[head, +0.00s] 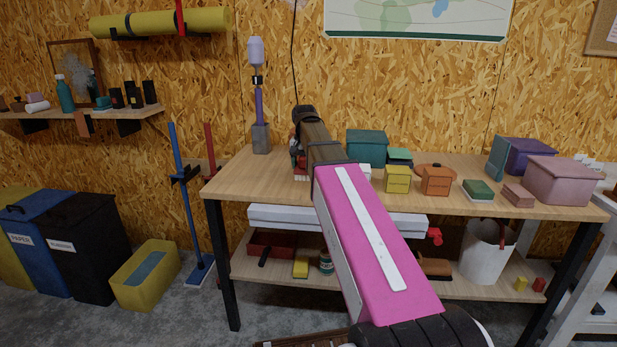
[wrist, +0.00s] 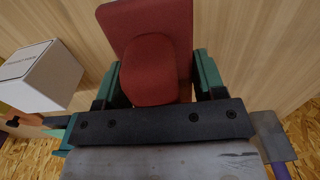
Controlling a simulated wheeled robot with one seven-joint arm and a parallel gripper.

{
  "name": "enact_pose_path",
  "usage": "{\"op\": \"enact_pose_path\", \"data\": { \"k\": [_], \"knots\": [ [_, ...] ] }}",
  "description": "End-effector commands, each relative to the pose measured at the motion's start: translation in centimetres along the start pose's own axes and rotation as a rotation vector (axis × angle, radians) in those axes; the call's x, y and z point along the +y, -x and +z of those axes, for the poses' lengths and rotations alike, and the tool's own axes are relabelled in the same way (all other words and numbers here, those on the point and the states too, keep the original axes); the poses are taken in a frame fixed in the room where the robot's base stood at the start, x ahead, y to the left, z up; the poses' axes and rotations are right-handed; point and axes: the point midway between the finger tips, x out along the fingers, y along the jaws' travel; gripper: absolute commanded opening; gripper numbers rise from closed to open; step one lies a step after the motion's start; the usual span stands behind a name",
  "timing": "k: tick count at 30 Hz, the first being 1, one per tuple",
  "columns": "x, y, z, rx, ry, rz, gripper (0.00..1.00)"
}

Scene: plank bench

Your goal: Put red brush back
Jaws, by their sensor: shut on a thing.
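The red brush (wrist: 150,70) fills the upper middle of the wrist view, a flat red block with a rounded red grip. My gripper (wrist: 153,84) has its green fingers on either side of that grip and is shut on it. In the head view the red brush (head: 299,163) shows at the left part of the bench top, with pale bristles below and my arm hiding much of it. I cannot tell whether the bristles touch the wood.
The wooden bench (head: 255,181) holds a teal box (head: 367,148), a yellow box (head: 397,179), an orange box (head: 436,181), a green brush (head: 478,188) and a pink box (head: 557,180). A white box (wrist: 40,75) is left of my gripper in the wrist view. The bench's front left is clear.

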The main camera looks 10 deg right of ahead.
Motion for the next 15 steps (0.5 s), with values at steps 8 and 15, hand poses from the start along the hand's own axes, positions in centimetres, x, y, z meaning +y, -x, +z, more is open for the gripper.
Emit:
{"op": "enact_pose_path", "data": {
  "k": [8,15],
  "knots": [
    [1.3,-1.4,-1.6,0.001,0.0,0.0,0.41],
    [1.3,-3.9,-1.4,0.0,0.001,0.0,0.41]
  ]
}}
